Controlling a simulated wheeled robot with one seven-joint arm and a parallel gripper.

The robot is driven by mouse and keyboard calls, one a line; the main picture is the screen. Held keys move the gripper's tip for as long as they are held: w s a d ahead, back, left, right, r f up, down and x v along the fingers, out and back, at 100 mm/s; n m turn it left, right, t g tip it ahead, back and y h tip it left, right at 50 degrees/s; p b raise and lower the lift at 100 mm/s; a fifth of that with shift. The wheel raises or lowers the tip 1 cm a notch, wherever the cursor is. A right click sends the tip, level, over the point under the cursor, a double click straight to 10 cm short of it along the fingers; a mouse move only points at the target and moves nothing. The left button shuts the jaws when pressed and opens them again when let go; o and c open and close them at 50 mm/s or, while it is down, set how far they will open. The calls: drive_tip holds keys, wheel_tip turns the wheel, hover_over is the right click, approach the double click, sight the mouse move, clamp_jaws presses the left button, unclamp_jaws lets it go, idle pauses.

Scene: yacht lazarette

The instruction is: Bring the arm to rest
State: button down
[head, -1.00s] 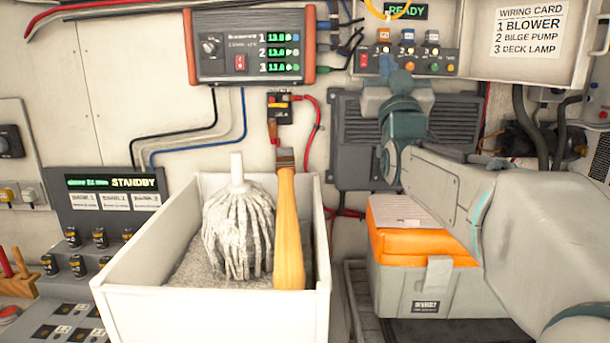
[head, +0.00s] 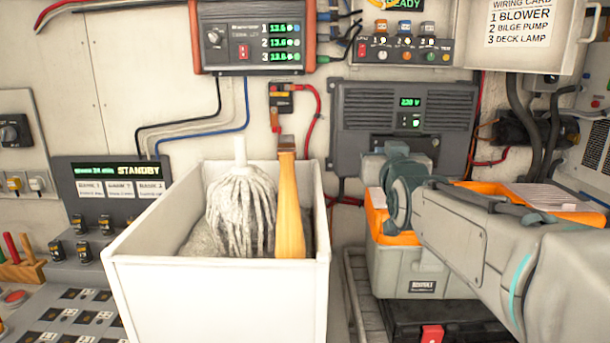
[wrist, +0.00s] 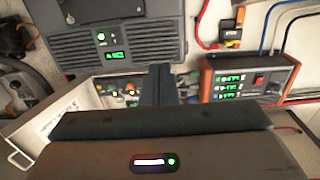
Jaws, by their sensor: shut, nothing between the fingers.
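My gripper (wrist: 163,80) shows in the wrist view as two dark fingers close together, shut with nothing between them. In the head view my arm reaches in from the right, over the grey and orange toolbox (head: 404,265). Its wrist is in front of the lower part of the dark grey wall unit (head: 350,125), and the fingertips are hidden there. I cannot tell how far the fingers are from the wall.
A white bin (head: 215,295) with a mop head (head: 240,210) and a wooden-handled brush (head: 288,215) stands left of my arm. A switch panel (head: 405,50), an orange-sided controller (head: 255,38) and an open wiring-card door (head: 530,35) are above. A black case (head: 395,325) lies below the toolbox.

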drive_tip(key=s+f+g+b, duration=0.1)
drive_tip(key=s+f+g, duration=0.4)
drive_tip(key=f, duration=0.6)
drive_tip(key=s+f+g+b, duration=0.25)
drive_tip(key=s+f, duration=0.45)
drive_tip(key=f, duration=0.4)
drive_tip(key=s+f+g+b, duration=0.1)
drive_tip(key=s+f+g, duration=0.6)
drive_tip(key=s+f, duration=0.5)
drive_tip(key=s, duration=0.3)
drive_tip(key=shift+s+f+g, duration=0.15)
drive_tip(key=shift+f+g, duration=0.2)
drive_tip(key=shift+f, duration=0.05)
